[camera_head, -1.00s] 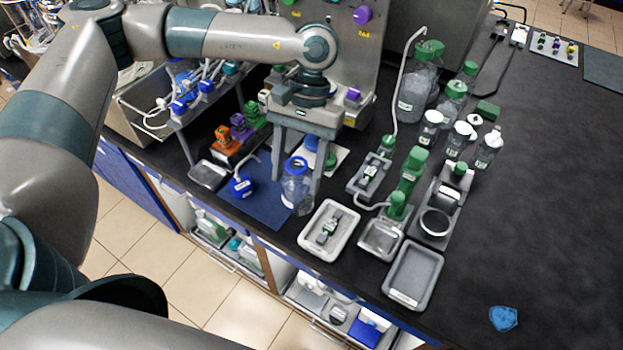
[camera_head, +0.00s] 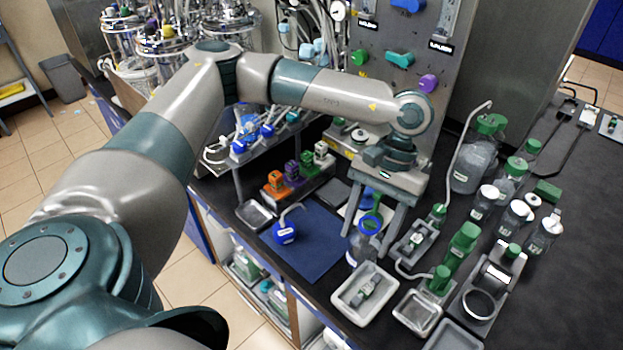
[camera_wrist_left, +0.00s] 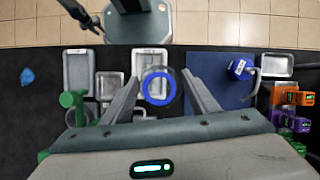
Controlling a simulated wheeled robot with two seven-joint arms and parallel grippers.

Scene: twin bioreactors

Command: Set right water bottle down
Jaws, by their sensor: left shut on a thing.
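The water bottle (camera_head: 362,244) is clear with a blue ring at its top. It is between the two fingers of my left gripper (camera_head: 376,222), which is shut on it above the right edge of the blue mat. The bottle is near upright, just behind a white tray. In the left wrist view the blue ring (camera_wrist_left: 158,85) shows from above between the fingers (camera_wrist_left: 161,92). I cannot tell whether the bottle's base touches the bench.
The blue mat (camera_head: 305,240) holds a blue-capped item (camera_head: 285,233). The white tray (camera_head: 364,293) is in front of the bottle. Green-fitted devices (camera_head: 463,245) and several capped bottles (camera_head: 483,203) crowd the right. A steel panel stands behind.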

